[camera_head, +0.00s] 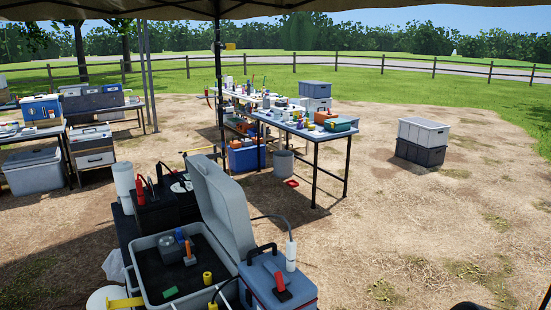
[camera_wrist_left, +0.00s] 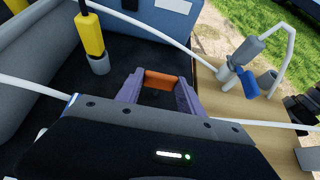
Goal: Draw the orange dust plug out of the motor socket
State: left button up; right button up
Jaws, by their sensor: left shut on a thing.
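In the left wrist view my left gripper (camera_wrist_left: 158,98) has its purple fingers shut on the orange dust plug (camera_wrist_left: 164,78). The plug shows as an orange block between the fingertips. The motor socket does not show clearly, and I cannot tell whether the plug is still seated in it. In the head view an orange upright piece (camera_head: 188,249) stands in the open grey case; I cannot tell whether it is the same plug. Neither gripper can be made out in the head view.
The open case (camera_head: 227,289) has a raised grey lid (camera_head: 221,205). A blue box (camera_head: 269,296) stands close on its right. In the left wrist view a yellow-and-black piece (camera_wrist_left: 91,35), white hoses and a blue-handled tap (camera_wrist_left: 246,84) are near the gripper.

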pick_arm(q)
notch_tip(320, 180, up, 4)
jog(key=p, duration=0.3)
jog(key=shift+r, duration=0.25)
dwell(0.4)
